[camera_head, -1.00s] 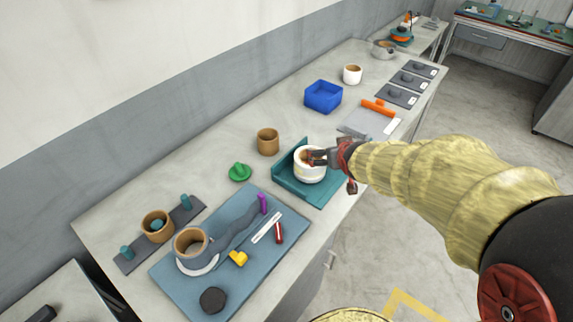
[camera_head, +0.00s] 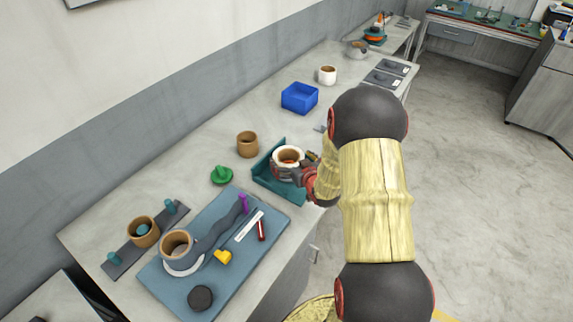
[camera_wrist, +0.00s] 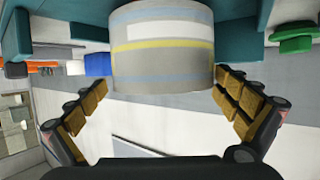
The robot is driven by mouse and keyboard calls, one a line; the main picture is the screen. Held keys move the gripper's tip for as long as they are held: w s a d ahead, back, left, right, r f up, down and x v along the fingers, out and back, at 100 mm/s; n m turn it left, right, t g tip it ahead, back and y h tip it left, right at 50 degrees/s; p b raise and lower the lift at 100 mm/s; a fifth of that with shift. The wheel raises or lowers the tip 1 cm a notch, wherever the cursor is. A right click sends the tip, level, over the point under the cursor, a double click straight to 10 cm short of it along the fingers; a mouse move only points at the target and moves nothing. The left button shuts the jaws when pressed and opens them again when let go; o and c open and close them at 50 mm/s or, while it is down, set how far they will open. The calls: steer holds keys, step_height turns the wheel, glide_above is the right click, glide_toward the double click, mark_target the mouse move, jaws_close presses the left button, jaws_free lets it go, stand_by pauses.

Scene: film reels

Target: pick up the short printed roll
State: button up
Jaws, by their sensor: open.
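The short printed roll (camera_head: 288,155) is white with a brown core and sits upright in the teal tray (camera_head: 266,183). In the wrist view the roll (camera_wrist: 163,50) shows pale grey, with yellow and blue bands and a white label. My gripper (camera_head: 303,173) is at the roll's near right side. In the wrist view my gripper (camera_wrist: 161,88) is open, its padded fingers spread to either side of the roll's near end. A gap shows at the right finger; contact at the left cannot be told. The tray (camera_wrist: 243,35) shows behind the roll.
A brown roll (camera_head: 247,144) and a green knobbed piece (camera_head: 221,175) stand left of the tray. A blue mat (camera_head: 207,272) with a brown-cored roll lies nearer. A blue bin (camera_head: 299,98) and a white roll (camera_head: 327,75) stand farther along the bench.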

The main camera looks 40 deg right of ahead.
mark_target(285, 153)
steer(key=x, duration=0.3)
steer(key=b+x, duration=0.1)
steer(key=x, duration=0.1)
steer(key=shift+w+a+f, duration=0.1)
steer(key=shift+w+f, duration=0.2)
steer(key=shift+w, duration=0.05)
steer(key=shift+c, duration=1.3)
steer(key=c, duration=1.1)
steer(key=shift+r, duration=0.1)
steer(key=shift+c, duration=0.7)
steer(key=shift+c, duration=0.2)
